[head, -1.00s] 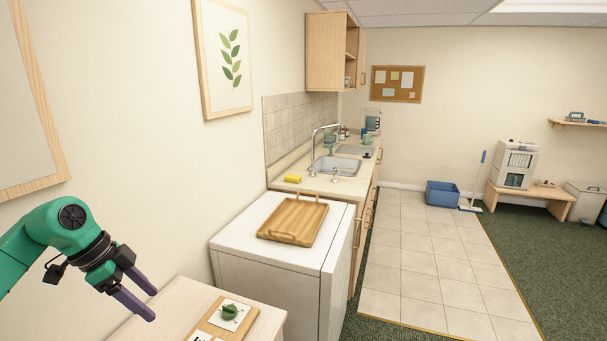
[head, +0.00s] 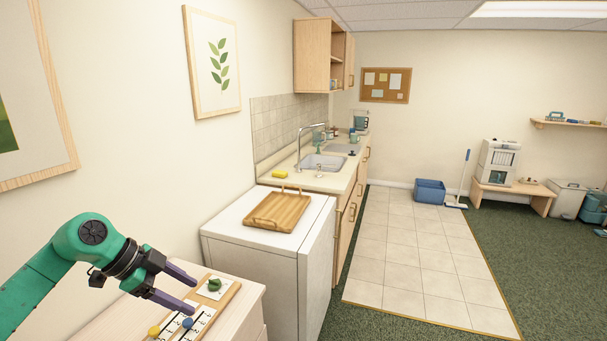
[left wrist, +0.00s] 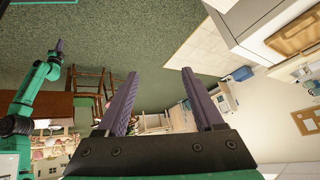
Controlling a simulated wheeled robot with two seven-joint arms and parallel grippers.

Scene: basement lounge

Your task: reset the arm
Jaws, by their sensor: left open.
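My left gripper (head: 188,288) is open and empty in the head view, its purple fingers apart. It is in front of a light wooden cabinet top (head: 250,290), which carries a wooden board (head: 226,301) with a white number strip, a yellow piece (head: 154,331), a blue piece (head: 187,323) and a green piece (head: 214,284). In the left wrist view the open fingers (left wrist: 161,100) have nothing between them. Another green arm of mine (left wrist: 32,100) shows at the left of the left wrist view; its jaw state is too small to tell.
A white appliance (head: 250,247) with a wooden tray (head: 277,224) on top stands beyond the cabinet. Past it are a counter with a sink (head: 322,162) and a blue bin (head: 430,191). The tiled floor (head: 420,250) is clear.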

